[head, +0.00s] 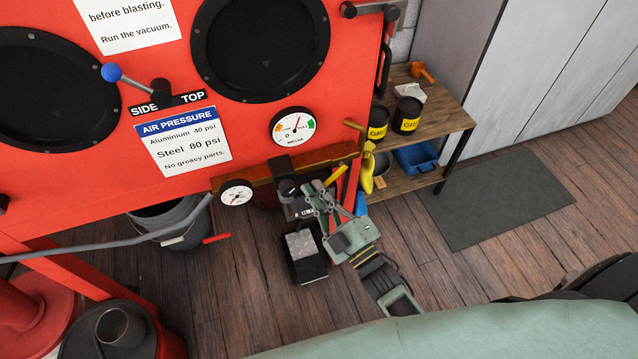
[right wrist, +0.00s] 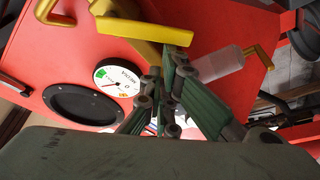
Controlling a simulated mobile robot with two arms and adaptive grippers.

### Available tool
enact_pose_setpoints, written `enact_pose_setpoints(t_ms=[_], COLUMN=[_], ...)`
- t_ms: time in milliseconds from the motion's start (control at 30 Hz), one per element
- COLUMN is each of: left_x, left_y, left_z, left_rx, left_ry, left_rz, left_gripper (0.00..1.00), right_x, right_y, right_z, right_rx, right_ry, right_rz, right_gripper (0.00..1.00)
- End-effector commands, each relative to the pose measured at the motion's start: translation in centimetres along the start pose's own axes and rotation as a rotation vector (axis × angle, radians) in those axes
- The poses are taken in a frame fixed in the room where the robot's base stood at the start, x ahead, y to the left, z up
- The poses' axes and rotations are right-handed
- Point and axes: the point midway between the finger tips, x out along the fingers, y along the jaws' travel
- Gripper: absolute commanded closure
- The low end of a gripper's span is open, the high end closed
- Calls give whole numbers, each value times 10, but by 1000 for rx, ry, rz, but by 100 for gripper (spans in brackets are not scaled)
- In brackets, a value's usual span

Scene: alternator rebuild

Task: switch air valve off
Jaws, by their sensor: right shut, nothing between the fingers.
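A yellow lever (head: 335,178), which looks like the air valve's handle, sticks out below the red cabinet's lower right edge. In the right wrist view a large yellow handle (right wrist: 140,28) crosses just beyond the fingers. My right gripper (head: 314,194) is shut and empty, close beside the lever and in front of the black regulator block (head: 288,188). Its fingers also show in the right wrist view (right wrist: 165,100), pointing up at the handle. I cannot tell whether they touch it. The valve's body is partly hidden by the gripper. My left gripper is out of view.
The red cabinet (head: 250,125) carries a round gauge (head: 293,127), and a smaller pressure gauge (head: 236,193) sits below. A bucket (head: 172,222) stands beneath. A wooden shelf (head: 435,120) with black cans is at the right. The floor by the grey mat (head: 505,195) is clear.

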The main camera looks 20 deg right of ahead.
Motion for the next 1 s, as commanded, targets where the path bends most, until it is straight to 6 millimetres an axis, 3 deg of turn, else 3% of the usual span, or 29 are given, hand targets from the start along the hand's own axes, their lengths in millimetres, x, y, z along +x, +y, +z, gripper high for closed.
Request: enact_pose_setpoints(t_ms=[600,1000], left_x=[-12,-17], left_y=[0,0], left_z=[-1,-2], left_rx=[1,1], left_ry=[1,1], left_rz=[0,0], left_gripper=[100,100], right_x=[-12,-17], right_y=[-12,-12], right_z=[35,48], right_rx=[-526,-705], right_ry=[0,-1], right_rz=[-184,-247], right_gripper=[100,100])
